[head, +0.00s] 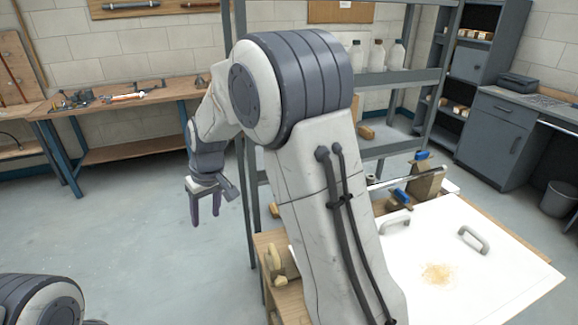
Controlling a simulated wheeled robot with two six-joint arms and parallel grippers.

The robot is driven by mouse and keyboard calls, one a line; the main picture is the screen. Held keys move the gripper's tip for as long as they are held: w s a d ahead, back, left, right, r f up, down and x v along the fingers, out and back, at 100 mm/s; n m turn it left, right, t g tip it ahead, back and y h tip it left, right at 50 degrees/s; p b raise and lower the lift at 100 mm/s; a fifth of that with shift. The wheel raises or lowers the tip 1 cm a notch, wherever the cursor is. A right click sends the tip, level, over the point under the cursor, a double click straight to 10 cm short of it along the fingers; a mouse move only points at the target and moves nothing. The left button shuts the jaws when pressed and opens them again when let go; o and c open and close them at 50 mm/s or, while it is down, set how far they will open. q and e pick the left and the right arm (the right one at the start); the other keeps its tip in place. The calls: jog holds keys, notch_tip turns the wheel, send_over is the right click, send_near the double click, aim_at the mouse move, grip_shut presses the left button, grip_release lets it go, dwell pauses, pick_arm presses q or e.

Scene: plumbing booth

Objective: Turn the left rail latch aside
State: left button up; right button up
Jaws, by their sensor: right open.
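A tan, block-like piece (280,264) stands at the left edge of the wooden bench, partly hidden by my right arm. It may be the left rail latch, but I cannot tell for sure. My right gripper (206,212) hangs with its fingers down and apart, empty, over open floor to the left of the bench. It is clear of the tan piece and touches nothing. My left arm shows only at the bottom left corner, and its gripper is outside the picture.
A white panel (470,268) with two grey handles and a patch of tan crumbs lies on the bench. Blue-handled parts (400,195) sit at its back edge. A grey shelf (385,80) with bottles stands behind. The floor at left is clear.

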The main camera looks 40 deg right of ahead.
jog(key=w+d+m+t+h+p, duration=0.15)
jog(key=w+d, duration=0.25)
jog(key=d, duration=0.5)
jog(key=w+d+m+g+y+p, duration=0.1)
jog(key=w+d+p, duration=0.1)
jog(key=w+d, duration=0.45)
jog(key=s+d+f+m+t+h+p, duration=0.1)
jog(key=d+f, duration=0.1)
jog(key=d, duration=0.9)
jog(key=s+d+f+m+h+p, duration=0.1)
jog(key=d+f+m+p, duration=0.15)
jog(key=d, duration=0.75)
jog(key=shift+n, duration=0.4)
jog(key=p+x, duration=0.1)
jog(key=x, duration=0.3)
jog(key=p+x, duration=0.1)
jog(key=x, duration=0.3)
jog(key=shift+w+d+f, duration=0.1)
jog(key=shift+w+f, duration=0.15)
jog(key=shift+w, duration=0.1)
pick_arm(q)
notch_tip(320, 180, up, 11)
pick_arm(e)
jog(key=shift+w+d+f, duration=0.1)
jog(key=shift+w+f, duration=0.2)
jog(key=shift+f, duration=0.4)
pick_arm(q)
jog(key=shift+d, duration=0.1)
pick_arm(e)
grip_shut()
